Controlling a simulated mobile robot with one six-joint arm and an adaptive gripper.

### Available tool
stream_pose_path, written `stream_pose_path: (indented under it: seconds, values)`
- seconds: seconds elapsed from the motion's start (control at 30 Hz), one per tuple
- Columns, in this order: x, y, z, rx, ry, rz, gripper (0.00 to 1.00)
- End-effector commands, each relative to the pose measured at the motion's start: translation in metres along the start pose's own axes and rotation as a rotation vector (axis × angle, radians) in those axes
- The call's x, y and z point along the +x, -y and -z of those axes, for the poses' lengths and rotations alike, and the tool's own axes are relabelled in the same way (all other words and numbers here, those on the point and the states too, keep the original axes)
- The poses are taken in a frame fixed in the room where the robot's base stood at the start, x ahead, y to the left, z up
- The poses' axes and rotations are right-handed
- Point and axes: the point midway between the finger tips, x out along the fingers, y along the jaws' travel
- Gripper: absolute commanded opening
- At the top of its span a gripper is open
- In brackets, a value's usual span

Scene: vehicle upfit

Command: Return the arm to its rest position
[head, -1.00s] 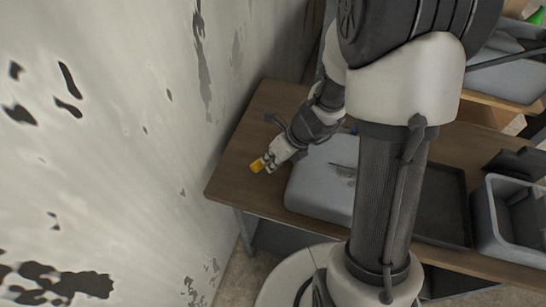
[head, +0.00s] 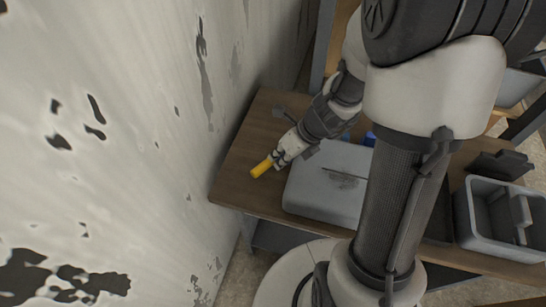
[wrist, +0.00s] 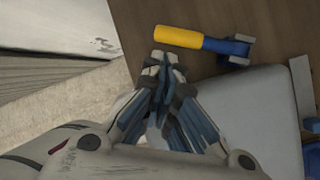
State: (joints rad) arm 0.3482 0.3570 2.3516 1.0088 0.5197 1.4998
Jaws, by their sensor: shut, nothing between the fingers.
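My gripper (head: 281,158) is at the left end of the wooden workbench, beside the grey case-like box. In the wrist view my gripper (wrist: 164,60) has its fingers together with nothing between them. A tool with a yellow handle (head: 262,167) lies on the bench just beyond the fingertips. In the wrist view the tool (wrist: 190,38) shows a yellow grip, a blue shaft and a grey end. The fingertips are close to its yellow part; I cannot tell whether they touch it.
The grey box (head: 320,197) lies on the workbench (head: 236,184). A grey divided bin (head: 500,245) stands at the right. A stained wall (head: 120,130) runs close along the left. Small blue items (head: 369,139) show behind the box, partly hidden by my arm.

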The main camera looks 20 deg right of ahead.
Motion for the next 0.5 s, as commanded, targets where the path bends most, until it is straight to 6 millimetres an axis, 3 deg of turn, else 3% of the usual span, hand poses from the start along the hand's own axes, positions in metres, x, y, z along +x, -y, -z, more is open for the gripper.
stream_pose_path:
  seconds: [0.03, 0.2, 0.5]
  values:
    - [-0.013, -0.002, -0.002, 0.001, 0.002, 0.003, 0.0]
    - [-0.031, -0.007, 0.0, 0.001, 0.001, 0.0, 0.0]
    - [-0.035, -0.008, 0.001, 0.001, -0.001, 0.0, 0.0]
